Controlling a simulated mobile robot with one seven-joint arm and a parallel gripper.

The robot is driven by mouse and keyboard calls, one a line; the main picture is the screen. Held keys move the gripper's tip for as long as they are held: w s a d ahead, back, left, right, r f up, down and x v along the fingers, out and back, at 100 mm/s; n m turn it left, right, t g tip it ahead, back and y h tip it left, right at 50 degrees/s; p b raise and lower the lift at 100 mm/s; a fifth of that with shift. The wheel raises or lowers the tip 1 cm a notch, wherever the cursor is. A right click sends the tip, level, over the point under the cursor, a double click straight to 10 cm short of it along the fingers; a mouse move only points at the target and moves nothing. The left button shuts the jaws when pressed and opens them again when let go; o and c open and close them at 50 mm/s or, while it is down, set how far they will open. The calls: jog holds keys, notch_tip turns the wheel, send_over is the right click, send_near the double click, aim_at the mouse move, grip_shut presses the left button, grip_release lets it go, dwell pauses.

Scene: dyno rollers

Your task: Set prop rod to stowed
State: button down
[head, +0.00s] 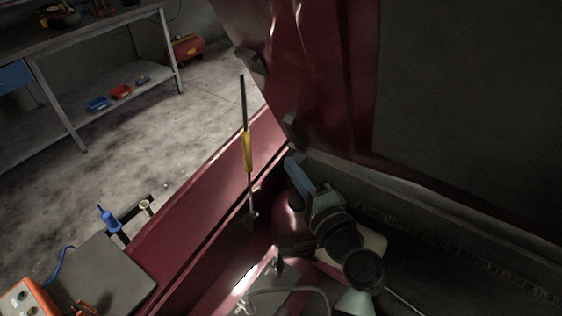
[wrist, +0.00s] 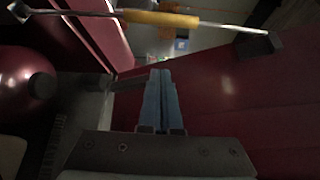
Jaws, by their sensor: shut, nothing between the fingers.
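The prop rod (head: 249,185) is a thin rod with a yellow sleeve (head: 247,150). It stands nearly upright from a dark pivot (head: 250,217) at the maroon car body's edge. Its upper end is close to a dark block (head: 250,61) on the raised maroon hood (head: 325,75); I cannot tell whether they touch. In the wrist view the rod's yellow sleeve (wrist: 160,18) crosses the top, and its end overlaps the dark block (wrist: 260,46). My gripper (head: 290,160) has blue fingers, shut and empty, right of the rod and apart from it. The fingers (wrist: 160,73) point toward the rod in the wrist view.
A second dark block (head: 291,128) sits close to my fingertips. A maroon rounded part (wrist: 25,80) lies at the left in the wrist view. A workbench (head: 90,30) stands back left. A grey cart (head: 100,278) with a blue tool (head: 108,217) is front left.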

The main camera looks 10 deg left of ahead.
jog(key=p+x, duration=0.1)
jog(key=x, duration=0.8)
jog(key=s, duration=0.1)
jog(key=s+a+p, duration=0.1)
jog(key=s+p, duration=0.1)
jog(key=shift+s+a+r, duration=0.1)
jog(key=shift+s+a, duration=0.2)
jog(key=shift+a, duration=0.1)
jog(key=shift+s, duration=0.15)
jog(key=s+a+f+n+y+b, duration=0.2)
jog(key=s+n+b, duration=0.2)
jog(key=s+b, duration=0.3)
jog(key=s+a+f+n+t+y+b, duration=0.1)
jog(key=s+a+f+n+b, duration=0.2)
jog(key=s+b, duration=0.5)
jog(key=shift+a+f+n+t+y+b, duration=0.15)
jog(key=shift+a+n+t+y+b, duration=0.25)
jog(key=shift+b, duration=4.15)
jog(key=shift+s, duration=0.15)
jog(key=shift+d, duration=0.1)
